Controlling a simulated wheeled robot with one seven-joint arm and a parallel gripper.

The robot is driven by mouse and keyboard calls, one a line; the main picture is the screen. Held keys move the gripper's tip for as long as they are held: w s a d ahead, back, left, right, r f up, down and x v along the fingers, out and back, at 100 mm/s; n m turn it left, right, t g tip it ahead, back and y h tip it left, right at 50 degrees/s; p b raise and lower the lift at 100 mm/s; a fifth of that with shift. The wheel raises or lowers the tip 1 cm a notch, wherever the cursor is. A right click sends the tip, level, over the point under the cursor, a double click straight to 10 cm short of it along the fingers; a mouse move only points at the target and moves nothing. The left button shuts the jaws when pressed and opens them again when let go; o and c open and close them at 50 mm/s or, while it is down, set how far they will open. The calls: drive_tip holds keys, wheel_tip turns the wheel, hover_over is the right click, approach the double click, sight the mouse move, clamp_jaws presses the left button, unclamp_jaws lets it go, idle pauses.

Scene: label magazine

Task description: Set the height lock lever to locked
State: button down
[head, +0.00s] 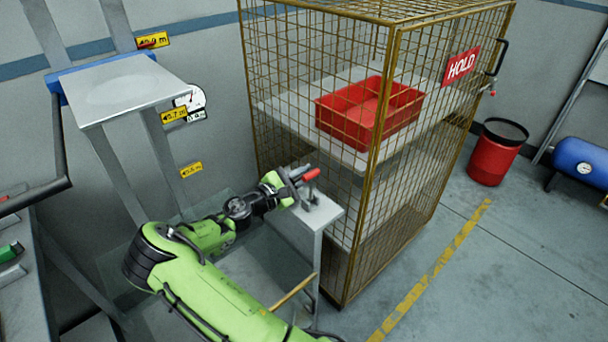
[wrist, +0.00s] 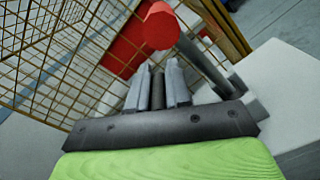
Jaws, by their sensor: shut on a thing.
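The height lock lever has a red knob (head: 311,175) and a grey shaft, and stands on a small grey pedestal (head: 325,213) beside the wire cage. My gripper (head: 297,179) is at the lever, just left of the knob, with its jaws shut on it. In the wrist view the red knob (wrist: 159,27) is just beyond the fingertips (wrist: 157,75), and the lever's shaft (wrist: 204,62) slants down to the right beside the right finger. The exact contact is hard to make out. No lock marking is readable at the lever.
A yellow wire cage (head: 385,190) with a red HOLD sign (head: 461,66) stands close behind the lever; a red crate (head: 368,110) is on its shelf. A grey raised platform (head: 125,88) with yellow height labels is at left. A red bin (head: 493,160) stands at right.

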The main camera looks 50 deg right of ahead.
drive_tip(key=c, duration=1.1)
unclamp_jaws()
drive_tip(key=shift+o, duration=0.2)
drive_tip(key=w+a+p, duration=0.1)
drive_tip(key=a+p, duration=0.1)
drive_tip(key=a, duration=1.3)
drive_tip(key=shift+w+a, duration=0.35)
drive_tip(key=shift+w, duration=0.05)
